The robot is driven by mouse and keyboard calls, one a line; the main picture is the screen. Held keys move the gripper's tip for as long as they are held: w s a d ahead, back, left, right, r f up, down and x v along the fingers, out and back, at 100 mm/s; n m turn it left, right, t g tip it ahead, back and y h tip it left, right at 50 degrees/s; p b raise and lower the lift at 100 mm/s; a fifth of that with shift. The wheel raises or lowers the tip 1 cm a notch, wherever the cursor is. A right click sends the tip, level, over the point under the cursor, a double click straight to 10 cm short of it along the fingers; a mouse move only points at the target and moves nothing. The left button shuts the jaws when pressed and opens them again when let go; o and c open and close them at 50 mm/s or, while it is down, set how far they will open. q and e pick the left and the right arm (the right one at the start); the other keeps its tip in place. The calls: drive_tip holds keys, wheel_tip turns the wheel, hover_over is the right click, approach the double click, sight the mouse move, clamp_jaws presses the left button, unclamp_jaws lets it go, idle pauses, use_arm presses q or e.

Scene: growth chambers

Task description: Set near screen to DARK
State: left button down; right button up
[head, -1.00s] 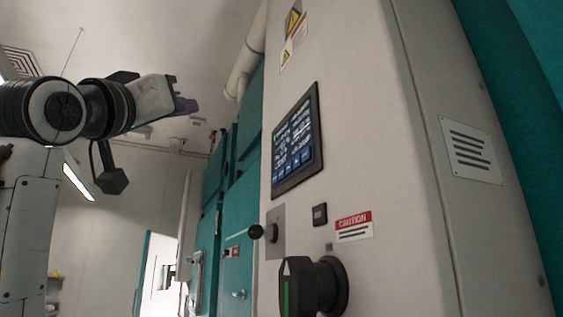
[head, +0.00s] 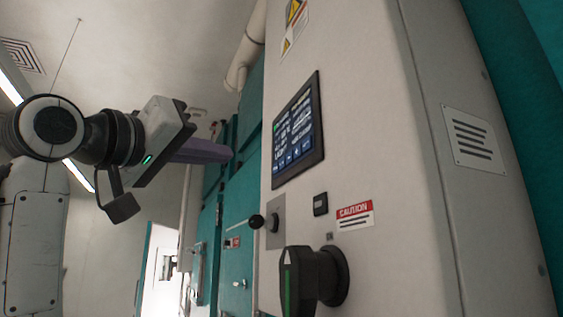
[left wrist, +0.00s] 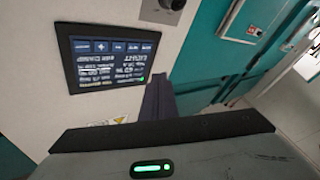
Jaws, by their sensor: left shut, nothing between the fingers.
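The near screen (head: 297,135) is a dark touch panel with blue buttons along its lower edge and a small green mark, set in the pale cabinet front. It also shows upside down in the left wrist view (left wrist: 108,62); its text is too small to read. My left gripper (head: 228,153) is shut and empty, its purple-grey fingers pointing right toward the panel, apart from it and to its left. In the left wrist view the shut fingers (left wrist: 158,88) stand beside the screen's edge. My right gripper is not in view.
Below the screen are a black ball-ended lever (head: 257,221), a small black switch (head: 320,204) and a large black rotary handle (head: 313,277) with a green stripe, projecting from the cabinet. A caution label (head: 354,215) sits beside them. Teal chambers (head: 237,215) stand behind.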

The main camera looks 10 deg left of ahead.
sight(279, 163)
use_arm(q)
drive_tip(key=w+d+p, duration=0.1)
drive_tip(key=w+d, duration=0.3)
drive_tip(key=d, duration=0.2)
drive_tip(key=shift+p, duration=0.3)
drive_tip(key=shift+w+d, duration=0.1)
idle(1.7)
drive_tip(key=shift+w+d, duration=0.2)
drive_tip(key=shift+d, duration=0.1)
drive_tip(key=shift+w+d+p, duration=0.15)
drive_tip(key=shift+d+p, duration=0.1)
drive_tip(key=shift+p, duration=0.1)
idle(0.6)
drive_tip(key=shift+s+a, duration=0.4)
drive_tip(key=shift+a, duration=0.2)
idle(0.4)
